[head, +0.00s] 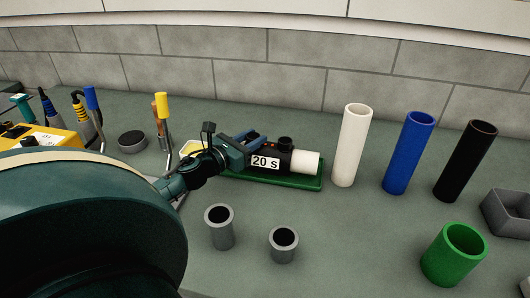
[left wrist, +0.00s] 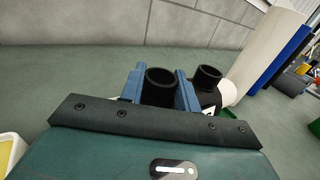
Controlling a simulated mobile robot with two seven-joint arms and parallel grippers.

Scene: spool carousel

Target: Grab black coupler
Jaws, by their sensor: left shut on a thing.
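A black coupler (left wrist: 158,95), a short open tube, stands between the two blue fingers of my left gripper (left wrist: 160,90) in the left wrist view. The fingers press on it from both sides. In the head view my left gripper (head: 254,141) is over the left part of the green tray (head: 306,186), and its fingers mostly hide the coupler. A black device (head: 285,160) labelled "20 s", with a white cylinder (head: 305,162) at its right end, lies on the tray. A second black ring (left wrist: 208,76) shows just right of the fingers. I cannot tell whether the held coupler touches anything below.
White (head: 350,145), blue (head: 408,153) and black (head: 466,162) tubes stand to the right. A green cup (head: 453,256) and two grey cups (head: 219,228) (head: 284,245) stand in front. A grey box (head: 508,213) is at the right edge. A yellow unit (head: 45,138) is at the left.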

